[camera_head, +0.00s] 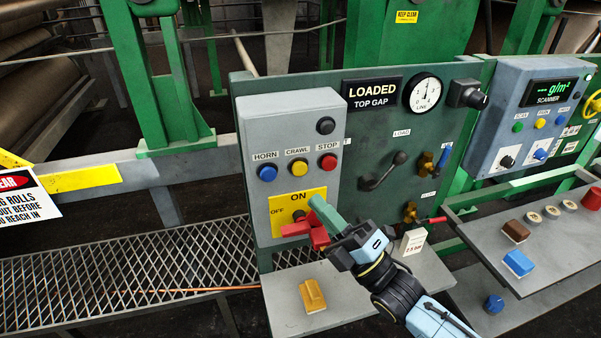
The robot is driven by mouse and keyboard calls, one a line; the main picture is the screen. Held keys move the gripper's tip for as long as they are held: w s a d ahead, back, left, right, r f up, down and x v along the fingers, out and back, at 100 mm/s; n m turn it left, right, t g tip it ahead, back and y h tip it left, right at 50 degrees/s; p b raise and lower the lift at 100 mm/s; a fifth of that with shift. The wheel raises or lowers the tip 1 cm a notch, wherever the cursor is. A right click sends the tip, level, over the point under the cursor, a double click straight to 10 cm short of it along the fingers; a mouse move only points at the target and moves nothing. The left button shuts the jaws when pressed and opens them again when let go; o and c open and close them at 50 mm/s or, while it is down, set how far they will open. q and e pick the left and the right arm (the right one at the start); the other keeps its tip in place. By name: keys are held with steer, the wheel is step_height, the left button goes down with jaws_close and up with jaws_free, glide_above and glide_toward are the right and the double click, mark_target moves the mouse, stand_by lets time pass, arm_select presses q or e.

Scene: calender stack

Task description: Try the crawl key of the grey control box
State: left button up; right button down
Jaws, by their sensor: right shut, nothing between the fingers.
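The grey control box (291,130) is mounted at the left of the green panel. Its crawl key (298,167) is a round yellow button labelled CRAWL, between the blue horn button (267,172) and the red stop button (328,161). Below is a yellow ON/OFF plate (284,204) with a red switch handle (295,229). My right gripper (318,208) is shut and empty, in front of the box's lower right part. It is below and right of the crawl key, apart from it, and overlaps the plate in the picture. Whether it touches the red handle is unclear. My left gripper is out of view.
A black knob (326,125) sits above the stop button. A lever (383,171) and a gauge (422,92) are on the panel to the right. A shelf (283,297) below bears a yellow block (312,296). The space before the three buttons looks clear.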

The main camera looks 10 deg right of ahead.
steer(key=b, duration=0.2)
glide_toward(297, 167)
steer(key=shift+w+a+r, duration=0.65)
steer(key=shift+a+r, duration=0.15)
steer(key=shift+r, duration=0.1)
steer(key=shift+w+a+r, duration=0.65)
steer(key=shift+a+r, duration=0.2)
steer(key=shift+r, duration=0.05)
stand_by(0.4)
steer(key=shift+w+b, duration=0.4)
steer(key=shift+w, duration=0.05)
steer(key=shift+w+b, duration=0.3)
steer(key=shift+w, duration=0.2)
stand_by(0.5)
steer(key=shift+s, duration=0.2)
steer(key=shift+s+p, duration=0.5)
steer(key=shift+s, duration=0.25)
steer(key=shift+s, duration=0.1)
steer(key=shift+s+d+p, duration=0.1)
steer(key=shift+s+p, duration=0.95)
steer(key=shift+s, duration=1.4)
